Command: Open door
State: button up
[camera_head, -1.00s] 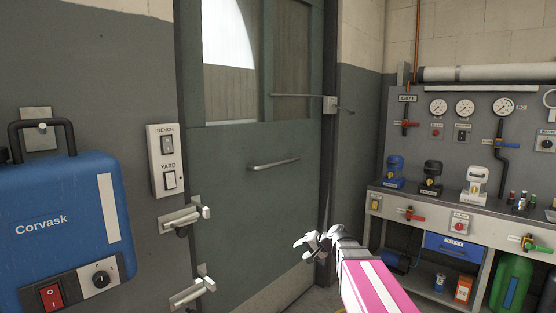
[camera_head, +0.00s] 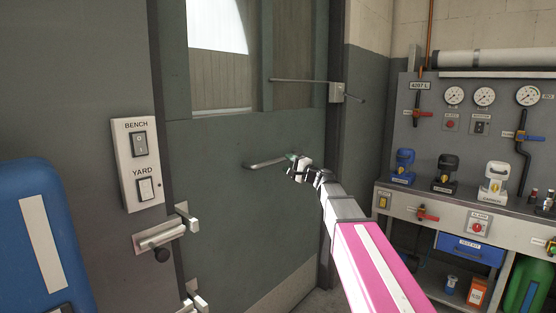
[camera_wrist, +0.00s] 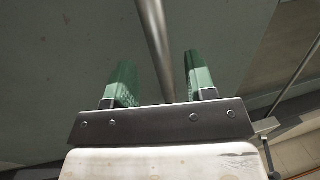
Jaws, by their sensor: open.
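The grey-green door (camera_head: 230,165) with a window in its upper part stands in front of me and looks shut. My gripper (camera_head: 297,162) is at the right end of this handle. In the wrist view, my gripper (camera_wrist: 160,82) is open, with a green finger on each side of the handle bar (camera_wrist: 155,38). The bar runs between the fingers, with a gap to each. A thin rod (camera_head: 298,81) with a small box (camera_head: 337,92) crosses the upper right of the door.
A switch panel (camera_head: 135,165) and a latch fitting (camera_head: 160,236) are on the wall left of the door. A blue case (camera_head: 38,240) hangs at the far left. A workbench (camera_head: 450,212) with gauges, valves and bottles stands at the right.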

aim_at(283, 160)
jog(key=x, duration=0.6)
jog(key=shift+a, duration=0.1)
